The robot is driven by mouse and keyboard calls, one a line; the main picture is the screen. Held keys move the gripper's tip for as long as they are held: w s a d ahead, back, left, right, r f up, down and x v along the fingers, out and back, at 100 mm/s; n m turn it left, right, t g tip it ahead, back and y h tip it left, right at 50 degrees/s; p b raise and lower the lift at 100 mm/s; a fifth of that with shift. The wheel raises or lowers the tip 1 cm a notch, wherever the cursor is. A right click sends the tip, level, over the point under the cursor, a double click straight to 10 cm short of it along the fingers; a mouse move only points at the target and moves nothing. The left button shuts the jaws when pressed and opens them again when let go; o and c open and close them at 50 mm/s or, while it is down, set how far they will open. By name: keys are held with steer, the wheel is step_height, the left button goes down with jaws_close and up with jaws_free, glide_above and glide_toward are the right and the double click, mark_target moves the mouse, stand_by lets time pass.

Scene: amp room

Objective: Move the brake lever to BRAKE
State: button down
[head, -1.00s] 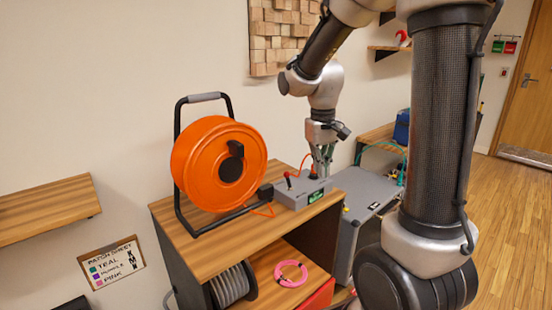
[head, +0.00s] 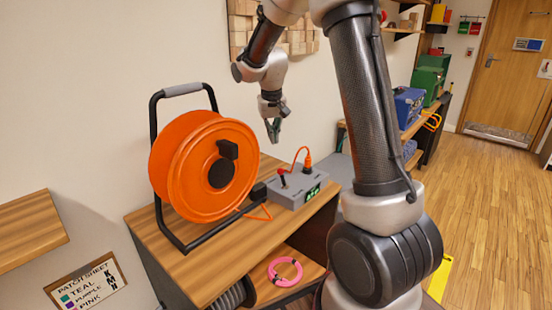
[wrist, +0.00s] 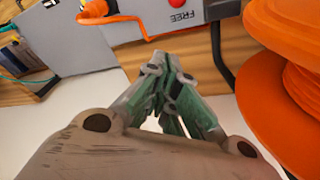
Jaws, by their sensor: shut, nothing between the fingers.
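The brake lever (head: 282,172) has a red knob and stands on a grey box (head: 292,193) on top of the wooden cabinet. In the wrist view its red knob (wrist: 177,3) shows at the top edge, beside the printed word FREE. The word BRAKE is not readable. My gripper (head: 273,140) is shut and empty, above and behind the box, apart from the lever. Its closed fingers also show in the wrist view (wrist: 170,75).
A large orange cable reel (head: 205,165) in a black frame stands left of the lever, close by. An orange plug (head: 307,160) with a cable sits in the box, right of the lever. The wall is behind. A pink coil (head: 285,271) lies on the shelf below.

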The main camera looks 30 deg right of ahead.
mark_target(282, 177)
steer(key=f, duration=0.6)
steer(key=s+f, duration=0.1)
steer(key=f, duration=0.2)
steer(key=shift+d+f, duration=0.1)
steer(key=shift+d, duration=0.2)
steer(key=shift+s+a, duration=0.1)
steer(key=shift+s, duration=0.45)
